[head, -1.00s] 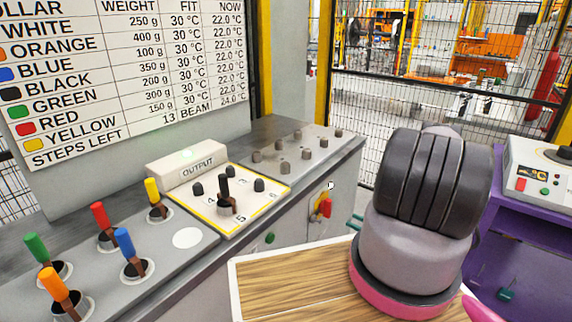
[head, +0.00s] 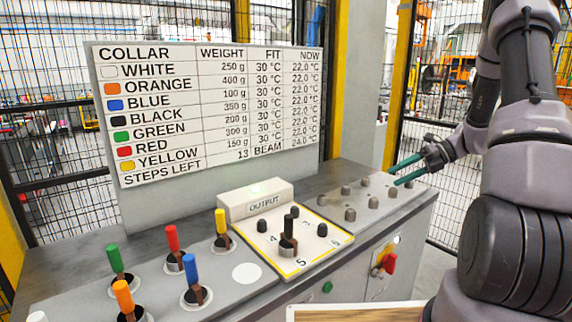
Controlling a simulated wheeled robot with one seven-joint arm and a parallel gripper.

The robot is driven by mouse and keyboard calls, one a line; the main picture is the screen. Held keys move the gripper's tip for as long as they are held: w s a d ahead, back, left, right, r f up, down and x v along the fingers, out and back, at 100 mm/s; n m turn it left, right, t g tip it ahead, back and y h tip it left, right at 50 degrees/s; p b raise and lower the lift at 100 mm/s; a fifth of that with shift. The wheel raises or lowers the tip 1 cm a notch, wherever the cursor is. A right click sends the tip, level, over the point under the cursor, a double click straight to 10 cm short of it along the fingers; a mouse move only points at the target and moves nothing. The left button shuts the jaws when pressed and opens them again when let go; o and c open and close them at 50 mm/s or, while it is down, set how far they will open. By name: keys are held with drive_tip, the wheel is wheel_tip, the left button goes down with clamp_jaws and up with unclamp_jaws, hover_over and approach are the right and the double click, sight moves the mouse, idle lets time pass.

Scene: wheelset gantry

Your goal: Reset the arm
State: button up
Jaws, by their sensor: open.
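My gripper (head: 408,170) is at the right in the head view. Its two green fingers are spread apart and hold nothing. It is over the right end of the grey bench (head: 345,165), near the small dark pegs (head: 365,198) there. My arm (head: 525,160) rises along the right edge, bent, with its upper part cut off by the frame.
A collar chart (head: 210,110) stands behind the bench. A white OUTPUT block (head: 255,200) and a yellow-edged plate (head: 290,262) holding a black-topped collar peg (head: 289,232) sit mid-bench. Coloured pegs, such as red (head: 172,240), stand at left. Mesh fencing (head: 40,100) lies behind.

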drive_tip(key=s+a+r+n+t+h, duration=0.3)
drive_tip(key=s+a+r+n+h, duration=0.1)
drive_tip(key=s+r+n, duration=0.7)
drive_tip(key=s+a+r+n+t+h, duration=0.2)
drive_tip(key=s+a+r+n+h, duration=0.3)
drive_tip(key=s+r+n, duration=0.7)
drive_tip(key=n, duration=0.6)
drive_tip(key=shift+s+a+r+n+t+h, duration=0.2)
drive_tip(key=shift+r+n+t+h, duration=0.1)
drive_tip(key=shift+t, duration=0.1)
